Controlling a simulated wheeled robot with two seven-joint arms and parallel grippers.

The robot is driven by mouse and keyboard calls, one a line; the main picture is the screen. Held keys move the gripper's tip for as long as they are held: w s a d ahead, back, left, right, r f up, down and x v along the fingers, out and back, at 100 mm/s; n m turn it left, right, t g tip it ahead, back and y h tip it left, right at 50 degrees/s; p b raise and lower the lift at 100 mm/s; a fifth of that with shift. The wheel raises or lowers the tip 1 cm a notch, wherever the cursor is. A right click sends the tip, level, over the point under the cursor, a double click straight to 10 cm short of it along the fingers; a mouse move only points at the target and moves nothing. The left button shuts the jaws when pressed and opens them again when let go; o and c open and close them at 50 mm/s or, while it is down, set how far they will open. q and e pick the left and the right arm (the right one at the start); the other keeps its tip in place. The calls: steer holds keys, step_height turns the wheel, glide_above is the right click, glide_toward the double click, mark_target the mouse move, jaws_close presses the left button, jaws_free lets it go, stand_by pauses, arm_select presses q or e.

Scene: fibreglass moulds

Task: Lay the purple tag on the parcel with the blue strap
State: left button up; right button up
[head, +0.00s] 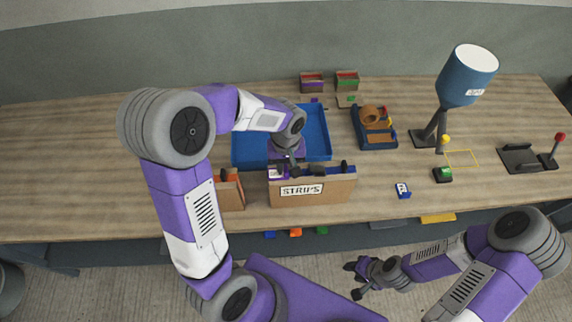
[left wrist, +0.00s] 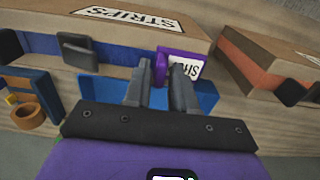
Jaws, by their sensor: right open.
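The purple tag (left wrist: 184,64), with a white label, shows between my left fingertips in the left wrist view; its small upright grip is between the fingers. My left gripper (head: 291,167) appears shut on that grip. The tag (head: 277,173) is over the left end of the cardboard parcel marked STRIPS (head: 325,190). A blue strap (left wrist: 120,56) runs along this parcel, with dark blocks on it. I cannot tell whether the tag touches the parcel. My right gripper (head: 358,279) is open and empty, in front of the table's front edge.
A second parcel (head: 232,194) with an orange strap stands close left. A blue tray (head: 322,140) lies behind. A wooden-and-blue holder (head: 374,130), a blue lamp (head: 466,80), a small blue block (head: 403,190) and a green button (head: 443,174) are to the right. The table's left side is clear.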

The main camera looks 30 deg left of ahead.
mark_target(286, 167)
arm_select(q)
steer(key=shift+o, duration=0.7)
steer(key=shift+r, duration=0.2)
step_height(286, 167, up, 12)
steer(key=p, duration=0.1)
steer(key=shift+p, duration=0.35)
